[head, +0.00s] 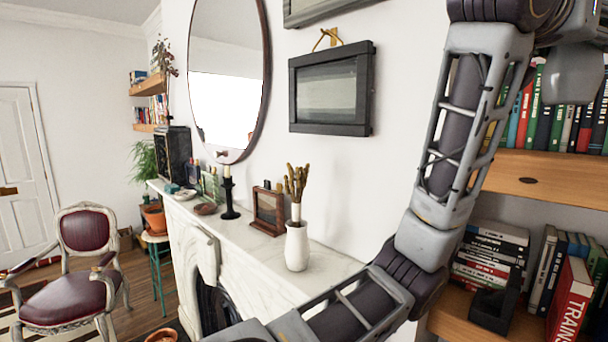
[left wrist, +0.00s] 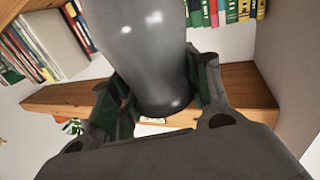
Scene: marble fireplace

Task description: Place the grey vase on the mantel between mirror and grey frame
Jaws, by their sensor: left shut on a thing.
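The grey vase (left wrist: 150,50) is smooth and glossy, and its upper part runs out of the top of the left wrist view. My left gripper (left wrist: 155,105) is shut around it, with a finger on each side. In the head view my arm reaches up to the top right, where the gripper is mostly cut off by the edge. The white marble mantel (head: 335,262) runs along the wall. Above it hang the oval mirror (head: 228,75) and, to its right, a dark grey frame (head: 331,90). My right gripper is not in view.
On the mantel stand a white vase with dried stems (head: 297,248), a wooden clock (head: 268,208), a black candlestick (head: 229,198) and a bowl (head: 205,209). Bookshelves (head: 560,175) fill the right side. A red chair (head: 75,265) stands at the left.

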